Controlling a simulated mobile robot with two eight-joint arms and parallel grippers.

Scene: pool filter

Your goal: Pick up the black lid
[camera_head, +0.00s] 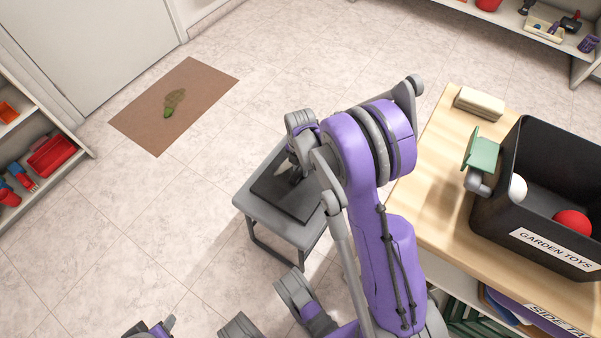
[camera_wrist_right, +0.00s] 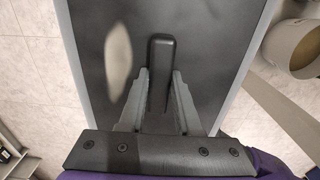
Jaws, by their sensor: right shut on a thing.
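The black lid (camera_head: 298,205) is a flat dark square on top of a small grey stool (camera_head: 260,213) in the head view. The right wrist view shows the lid (camera_wrist_right: 215,45) from above, with a raised black bar handle (camera_wrist_right: 162,52) in its middle. My right gripper (camera_wrist_right: 162,80) has one finger on each side of the handle and is shut on it. In the head view my right gripper (camera_head: 294,174) is partly hidden by my arm. A purple and grey part of mine shows at the bottom edge; its fingers cannot be made out.
A wooden table (camera_head: 432,150) on the right holds a black "GARDEN TOYS" crate (camera_head: 488,215). A brown mat (camera_head: 205,83) with a green thing (camera_head: 170,108) lies on the floor at the upper left. Shelves stand at the left edge and top right. The floor left of the stool is clear.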

